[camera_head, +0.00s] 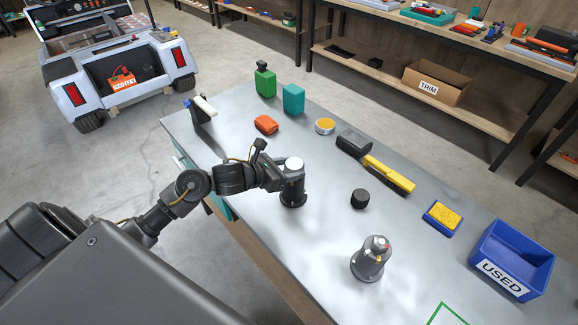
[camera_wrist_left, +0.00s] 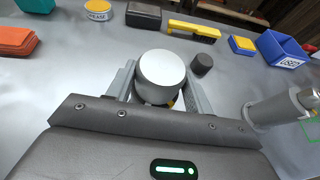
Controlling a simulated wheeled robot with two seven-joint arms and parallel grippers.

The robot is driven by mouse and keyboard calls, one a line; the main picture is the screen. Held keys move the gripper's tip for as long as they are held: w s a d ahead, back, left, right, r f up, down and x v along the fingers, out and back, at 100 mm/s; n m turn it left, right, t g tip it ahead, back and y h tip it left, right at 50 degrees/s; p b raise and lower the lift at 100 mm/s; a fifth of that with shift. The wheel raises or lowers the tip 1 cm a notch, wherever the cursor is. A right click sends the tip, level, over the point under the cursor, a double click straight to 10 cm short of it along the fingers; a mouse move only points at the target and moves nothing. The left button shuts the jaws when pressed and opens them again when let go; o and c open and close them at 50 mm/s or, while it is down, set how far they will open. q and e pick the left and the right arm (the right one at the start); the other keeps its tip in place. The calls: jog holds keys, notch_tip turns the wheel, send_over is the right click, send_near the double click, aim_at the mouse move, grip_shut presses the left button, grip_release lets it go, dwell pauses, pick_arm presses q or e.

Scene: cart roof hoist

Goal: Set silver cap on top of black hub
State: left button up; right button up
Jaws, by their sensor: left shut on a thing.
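The silver cap (camera_head: 294,163) is a pale, smooth cylinder, and it fills the space between my left gripper's fingers in the wrist view (camera_wrist_left: 160,74). My left gripper (camera_head: 287,174) is shut on it. The black hub (camera_head: 293,198), dark with a flanged foot, stands on the bench directly below the cap. The cap appears upright and lined up over the hub. Gripper parts hide the join, so I cannot tell whether cap and hub touch. My right gripper is not in view.
A grey flanged hub (camera_head: 368,264) with a red-marked top stands front right, also in the wrist view (camera_wrist_left: 280,108). A small black cylinder (camera_head: 359,199), a yellow-handled tool (camera_head: 388,174), a sponge tray (camera_head: 442,217) and a blue USED bin (camera_head: 512,258) lie beyond.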

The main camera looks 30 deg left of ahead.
pick_arm(q)
jog(key=shift+f, duration=0.15)
jog(key=o, duration=1)
jog(key=shift+c, duration=0.2)
jog(key=shift+r, duration=0.2)
jog(key=shift+s+a, duration=0.15)
jog(key=shift+s, duration=0.05)
jog(key=b+v, duration=0.2)
jog(key=v, duration=0.9)
jog(key=shift+s, duration=0.25)
